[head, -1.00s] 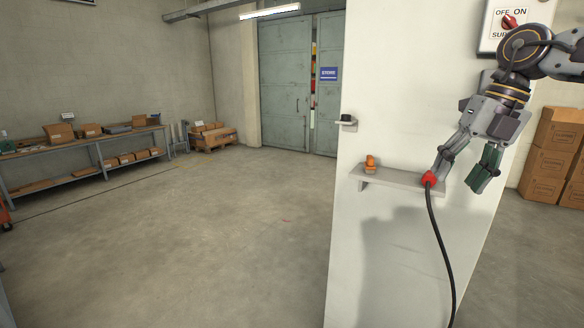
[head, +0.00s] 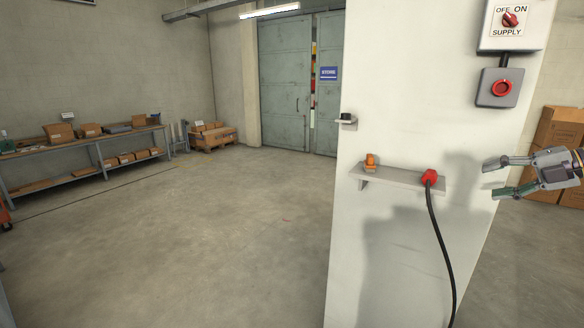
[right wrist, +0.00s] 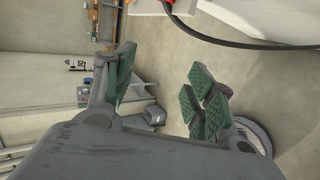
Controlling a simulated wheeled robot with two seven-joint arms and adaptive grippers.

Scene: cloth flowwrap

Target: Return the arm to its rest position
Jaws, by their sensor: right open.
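My right gripper (head: 492,180) is at the right edge of the head view, beside the white panel's right edge, with its fingers pointing left. It is open and empty; its green-padded fingers stand apart in the right wrist view (right wrist: 157,88). The red plug (head: 430,177) with its black cable (head: 441,240) is at the right end of the small shelf, clear of my gripper. A red thing with a black cable (right wrist: 250,43) also shows at the top of the right wrist view. My left gripper is not in view.
The white panel (head: 400,130) carries the small shelf (head: 400,179) with an orange connector (head: 370,162), an OFF/ON supply switch (head: 509,20) and a grey box with a red ring (head: 502,87). Cardboard boxes (head: 560,130) stand behind my gripper. The floor (head: 200,230) at left is open.

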